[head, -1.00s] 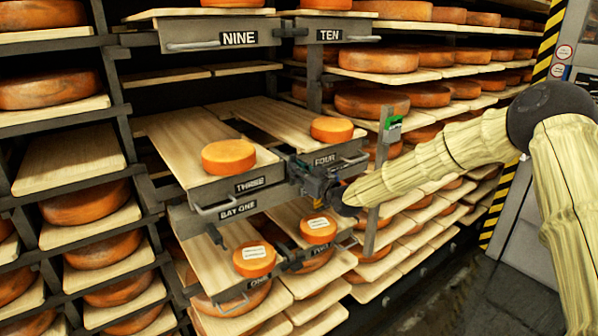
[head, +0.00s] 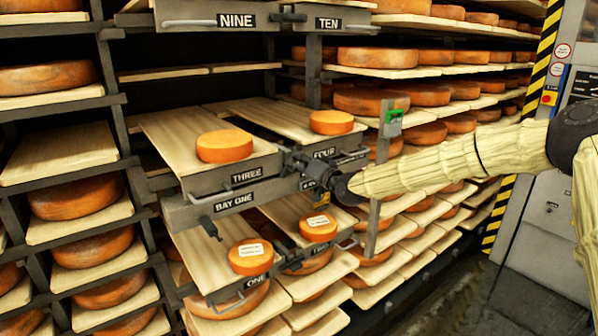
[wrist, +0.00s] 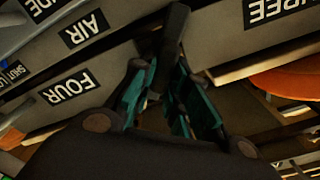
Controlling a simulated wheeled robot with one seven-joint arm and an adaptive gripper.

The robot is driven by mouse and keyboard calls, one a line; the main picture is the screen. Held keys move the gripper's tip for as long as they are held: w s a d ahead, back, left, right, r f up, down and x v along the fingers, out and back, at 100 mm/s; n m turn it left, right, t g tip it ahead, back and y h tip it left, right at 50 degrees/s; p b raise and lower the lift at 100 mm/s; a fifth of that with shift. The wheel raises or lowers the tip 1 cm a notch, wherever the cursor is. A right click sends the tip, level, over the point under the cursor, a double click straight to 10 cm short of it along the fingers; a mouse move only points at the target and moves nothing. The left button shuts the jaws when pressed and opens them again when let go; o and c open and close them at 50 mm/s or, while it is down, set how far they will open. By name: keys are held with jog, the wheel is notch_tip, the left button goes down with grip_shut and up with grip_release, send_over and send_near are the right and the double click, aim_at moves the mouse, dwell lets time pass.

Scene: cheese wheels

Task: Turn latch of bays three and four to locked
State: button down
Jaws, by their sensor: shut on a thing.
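The latch (wrist: 176,28) shows in the wrist view as a dark bar between the fronts of bays three and four. My gripper (wrist: 155,95) has its teal fingers on either side of the bar and is shut on it. In the head view my gripper (head: 308,168) is at the gap between the board of bay three (head: 246,176) and the board of bay four (head: 325,153). My gripper hides much of the latch there, so its exact angle is hard to tell. Each board carries an orange cheese wheel, on three (head: 224,146) and on four (head: 331,122).
Bay one's board (head: 196,250) and its cheese (head: 251,257) stick out below. A post with a green tag (head: 391,124) stands just right of my gripper. Metal pull handles jut from the board fronts. Open floor (head: 440,285) lies at the lower right.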

jog(key=m+b, duration=0.1)
jog(key=m, duration=0.1)
jog(key=m+b, duration=0.1)
jog(key=b, duration=0.1)
jog(key=f+m+b, duration=0.1)
jog(key=m+b, duration=0.1)
jog(key=shift+w+d+m, duration=0.15)
jog(key=shift+d+m, duration=0.15)
jog(key=m+b, duration=0.3)
jog(key=shift+f, duration=0.1)
jog(key=shift+m+b, duration=0.6)
jog(key=shift+m, duration=0.2)
jog(key=c, duration=1.4)
grip_release()
jog(key=v, duration=1.2)
